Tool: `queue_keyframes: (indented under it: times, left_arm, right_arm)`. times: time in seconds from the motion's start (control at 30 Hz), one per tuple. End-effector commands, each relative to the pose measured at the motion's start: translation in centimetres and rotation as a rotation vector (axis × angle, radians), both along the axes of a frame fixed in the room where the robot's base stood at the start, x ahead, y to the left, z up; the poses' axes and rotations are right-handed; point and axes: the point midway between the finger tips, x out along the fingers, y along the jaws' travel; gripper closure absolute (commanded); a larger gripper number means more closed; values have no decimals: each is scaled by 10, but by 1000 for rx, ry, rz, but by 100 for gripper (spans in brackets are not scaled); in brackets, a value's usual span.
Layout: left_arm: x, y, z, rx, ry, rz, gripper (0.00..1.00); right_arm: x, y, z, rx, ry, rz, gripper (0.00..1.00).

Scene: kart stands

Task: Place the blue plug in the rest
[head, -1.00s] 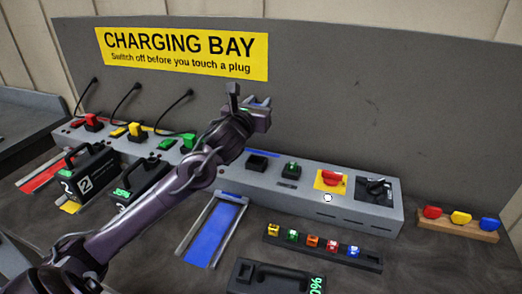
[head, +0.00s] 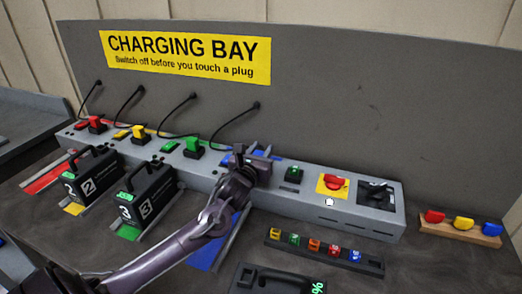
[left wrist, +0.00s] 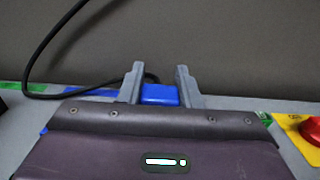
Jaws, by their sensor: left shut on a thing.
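The blue plug (left wrist: 158,95) sits between the two fingers of my left gripper (left wrist: 163,84) in the left wrist view, with a black cable running from it. In the head view my left gripper (head: 262,154) is low over the grey charging strip, shut on the plug. My gripper and arm hide the black rest there, so I cannot tell whether the plug touches it. My right gripper is not in view.
The red plug (head: 96,124), yellow plug (head: 138,132) and green plug (head: 193,146) stand on the charging strip (head: 330,207) to the left. A red switch (head: 335,181) is on the right. Black battery packs (head: 92,173) stand in front.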

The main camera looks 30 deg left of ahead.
Motion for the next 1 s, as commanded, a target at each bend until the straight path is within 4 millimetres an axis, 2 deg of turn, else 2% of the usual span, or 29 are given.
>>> queue_keyframes:
  times: [0.17, 0.2, 0.37, 0.7, 0.87, 1.0]
  left_arm:
    - [0, 0, -2, 0, 0, -1, 93]
    - [0, 0, -3, 1, 0, -1, 68]
    - [0, 0, -2, 0, 0, -1, 48]
    - [0, 0, 3, -1, 0, 0, 48]
    - [-18, -5, -2, 1, 2, -3, 48]
    - [-45, -12, -3, 2, 5, -4, 48]
  right_arm:
    - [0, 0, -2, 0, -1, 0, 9]
    - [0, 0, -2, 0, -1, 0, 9]
    - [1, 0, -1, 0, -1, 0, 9]
    - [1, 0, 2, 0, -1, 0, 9]
    - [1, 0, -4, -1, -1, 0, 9]
    - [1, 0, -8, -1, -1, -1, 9]
